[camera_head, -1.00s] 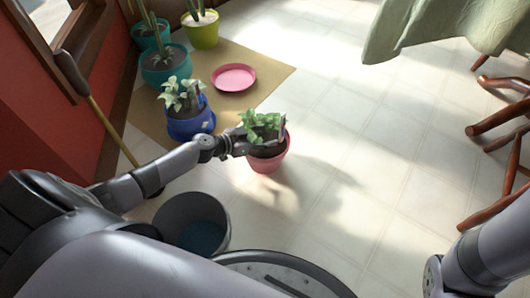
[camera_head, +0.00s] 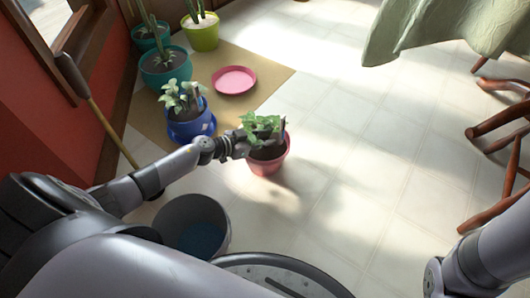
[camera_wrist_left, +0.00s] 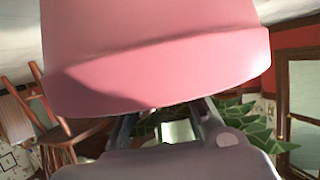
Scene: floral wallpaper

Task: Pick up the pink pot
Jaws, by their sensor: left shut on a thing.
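The pink pot (camera_head: 267,166) with a leafy green plant (camera_head: 262,128) is upright near the middle of the head view. My left gripper (camera_head: 244,143) is at the pot's left rim and shut on it. In the left wrist view the pot's pink wall (camera_wrist_left: 155,75) fills the upper middle, with the gripper fingers (camera_wrist_left: 165,127) at its rim and green leaves behind. The fingertips are largely hidden by the pot and plant. My right arm shows at the lower right, but its gripper is out of view.
A blue pot (camera_head: 190,125), teal pots (camera_head: 165,70) and a yellow-green pot (camera_head: 201,36) stand at the upper left. A pink saucer (camera_head: 234,80) lies on the tan mat (camera_head: 270,78). A grey bucket (camera_head: 192,225) is near my base. Wooden chair legs stand at right; middle floor is clear.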

